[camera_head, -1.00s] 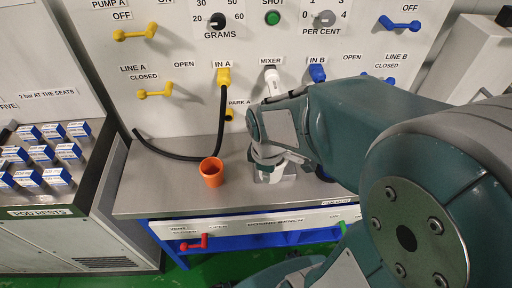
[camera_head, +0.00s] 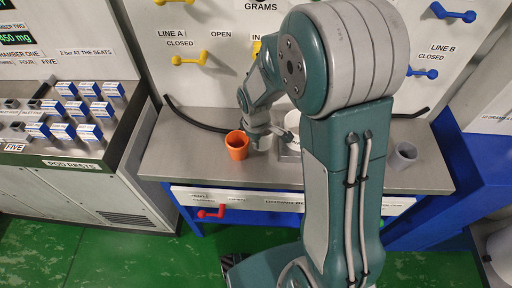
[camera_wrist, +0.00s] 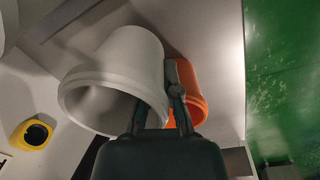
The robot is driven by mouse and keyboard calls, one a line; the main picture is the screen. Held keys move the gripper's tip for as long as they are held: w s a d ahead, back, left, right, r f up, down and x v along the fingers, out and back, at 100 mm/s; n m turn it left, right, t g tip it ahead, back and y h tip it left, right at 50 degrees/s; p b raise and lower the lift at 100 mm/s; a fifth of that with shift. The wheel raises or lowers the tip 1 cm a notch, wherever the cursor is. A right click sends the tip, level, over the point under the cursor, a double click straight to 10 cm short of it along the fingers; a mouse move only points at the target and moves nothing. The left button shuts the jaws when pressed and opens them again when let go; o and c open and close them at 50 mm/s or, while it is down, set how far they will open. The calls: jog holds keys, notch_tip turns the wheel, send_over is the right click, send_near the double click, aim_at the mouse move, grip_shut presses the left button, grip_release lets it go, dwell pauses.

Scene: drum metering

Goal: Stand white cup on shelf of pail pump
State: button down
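The white cup (camera_wrist: 125,62) is large in the wrist view, its mouth towards the camera. My gripper (camera_wrist: 160,106) is at its rim: one finger overlaps the mouth, the other is outside, between it and the orange cup (camera_wrist: 187,85). The fingers are close together and appear shut on the cup's wall. In the head view the white cup (camera_head: 292,121) is partly hidden by my arm. My gripper (camera_head: 284,135) is low over the bench there, right of the orange cup (camera_head: 237,146). Whether the white cup touches anything below is unclear. I cannot identify the pail pump's shelf.
A grey cup (camera_head: 402,156) stands on the bench (camera_head: 205,172) right of my arm. A black hose (camera_head: 195,119) lies along the back of the bench. A rack of blue-and-white boxes (camera_head: 90,132) is at left. The green floor (camera_head: 125,250) is open in front.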

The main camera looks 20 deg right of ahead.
jog(key=shift+w+a+f, duration=0.1)
jog(key=shift+w+f, duration=0.05)
jog(key=shift+f, duration=1.7)
jog(key=c, duration=0.8)
grip_release()
